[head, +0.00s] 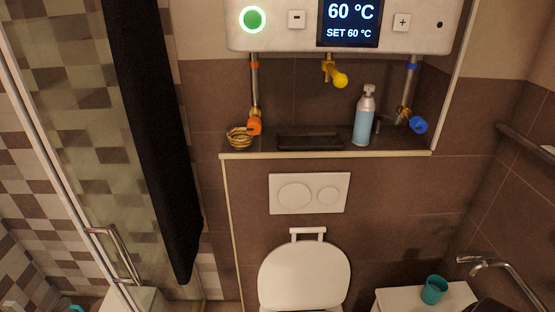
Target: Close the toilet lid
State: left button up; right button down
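The white toilet lid (305,274) is at the bottom centre of the head view, below the flush plate. It appears to be raised, with its rounded end up against the brown tiled wall. A small white bracket or handle (308,233) shows at its top edge. The seat and bowl are mostly cut off by the bottom of the frame. Neither of my grippers can be made out in this view.
A white flush plate (309,193) is on the wall under a ledge (325,154) holding a soap bottle (364,120). A white cabinet top (405,299) with a teal cup (433,290) and faucet (486,263) is right. A glass shower door (88,150) and black towel (150,130) are left.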

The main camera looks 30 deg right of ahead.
aim_at(303, 275)
jog(key=z, duration=1.3)
